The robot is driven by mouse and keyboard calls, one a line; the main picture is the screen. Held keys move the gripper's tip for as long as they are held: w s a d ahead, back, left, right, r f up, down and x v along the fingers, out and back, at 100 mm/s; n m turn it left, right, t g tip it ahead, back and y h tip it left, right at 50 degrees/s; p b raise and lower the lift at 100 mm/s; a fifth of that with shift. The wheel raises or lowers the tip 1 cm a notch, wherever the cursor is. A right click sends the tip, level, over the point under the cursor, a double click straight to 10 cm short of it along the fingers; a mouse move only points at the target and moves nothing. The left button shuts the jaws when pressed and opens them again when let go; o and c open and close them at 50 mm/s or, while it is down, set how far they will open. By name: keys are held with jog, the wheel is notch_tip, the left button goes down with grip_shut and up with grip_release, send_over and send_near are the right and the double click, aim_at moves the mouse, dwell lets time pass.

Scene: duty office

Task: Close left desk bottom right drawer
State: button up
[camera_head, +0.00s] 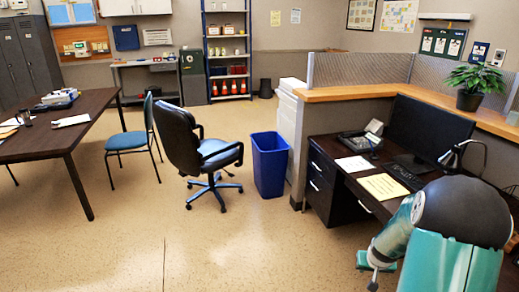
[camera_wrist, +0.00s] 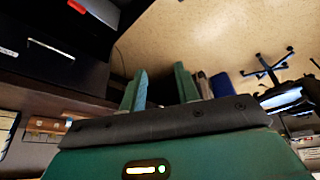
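The dark desk (camera_head: 395,185) stands at the right in the head view. Its drawer fronts (camera_head: 319,178) with pale handles face left, below the desktop. Another pale handle (camera_head: 365,207) shows farther right under the desk edge. I cannot tell which front is the bottom right drawer or how far it is open. In the wrist view, dark fronts with a silver handle (camera_wrist: 50,48) lie at the upper left. My gripper (camera_wrist: 161,68) has its two green fingers apart with nothing between them, to the right of these fronts. My arm covers the desk's near end in the head view.
A monitor (camera_head: 428,130), keyboard (camera_head: 405,175) and papers (camera_head: 384,186) sit on the desktop. The floor (camera_head: 210,245) in front is clear.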

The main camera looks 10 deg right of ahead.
jog(key=a+r+n, duration=0.2)
jog(key=a+r, duration=0.9)
jog(key=r, duration=0.3)
jog(key=s+a+r+n+t+y, duration=0.1)
jog(key=s+a+r, duration=0.9)
jog(key=a, duration=0.4)
jog(key=shift+a+r+n, duration=0.15)
jog(key=shift+r+n, duration=0.15)
jog(key=shift+r, duration=0.5)
jog(key=shift+n+y, duration=0.6)
jog(key=shift+y, duration=0.1)
jog(key=s+a+r, duration=0.1)
jog(key=s+a, duration=0.1)
jog(key=s, duration=0.1)
jog(key=s+a+r, duration=0.1)
jog(key=s+a, duration=0.1)
jog(key=s, duration=0.1)
jog(key=s+a, duration=0.1)
jog(key=s, duration=0.2)
jog(key=shift+a+r, duration=0.4)
jog(key=shift+c, duration=0.6)
jog(key=shift+s, duration=0.15)
grip_shut()
